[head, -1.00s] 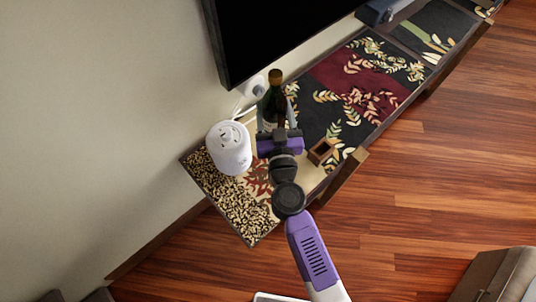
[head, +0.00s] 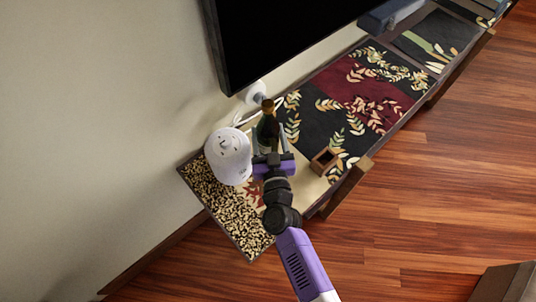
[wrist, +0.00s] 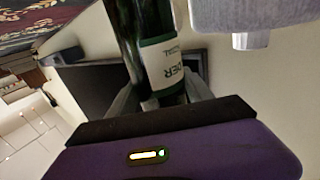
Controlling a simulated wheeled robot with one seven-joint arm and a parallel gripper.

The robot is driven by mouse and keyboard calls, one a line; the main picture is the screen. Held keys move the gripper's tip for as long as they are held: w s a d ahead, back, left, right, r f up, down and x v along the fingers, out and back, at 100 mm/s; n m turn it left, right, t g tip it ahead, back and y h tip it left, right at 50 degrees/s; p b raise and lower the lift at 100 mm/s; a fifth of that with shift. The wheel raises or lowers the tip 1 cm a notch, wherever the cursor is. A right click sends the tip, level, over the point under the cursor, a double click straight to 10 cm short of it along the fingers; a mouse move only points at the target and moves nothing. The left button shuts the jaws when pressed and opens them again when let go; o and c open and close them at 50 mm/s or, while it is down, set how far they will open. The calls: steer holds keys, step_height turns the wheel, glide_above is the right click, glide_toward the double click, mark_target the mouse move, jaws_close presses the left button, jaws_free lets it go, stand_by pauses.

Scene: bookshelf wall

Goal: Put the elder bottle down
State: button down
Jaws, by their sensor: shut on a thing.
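The elder bottle (head: 267,128) is dark green with a pale label. In the head view it stands over the near end of the long, low patterned bench (head: 214,204), close to the wall. My gripper (head: 272,156) is shut on it, and the fingers hide its lower part. In the wrist view the bottle (wrist: 155,50) shows between the two fingers (wrist: 165,98), with part of its label readable. I cannot tell whether its base touches the bench top.
A white round appliance (head: 229,157) stands just left of the bottle. A small open wooden box (head: 324,161) lies to the right. A wall socket with a cord (head: 255,93) is behind, and a large dark screen (head: 280,35) hangs above.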

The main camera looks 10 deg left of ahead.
step_height(320, 180, down, 9)
steer(key=b, duration=0.4)
steer(key=shift+f+b, duration=0.1)
steer(key=shift+b, duration=0.25)
steer(key=shift+f, duration=0.15)
steer(key=c, duration=0.7)
jaws_free()
steer(key=shift+f, duration=0.1)
steer(key=shift+s, duration=0.1)
steer(key=p+v, duration=0.1)
steer(key=v, duration=1)
steer(key=shift+s, duration=0.35)
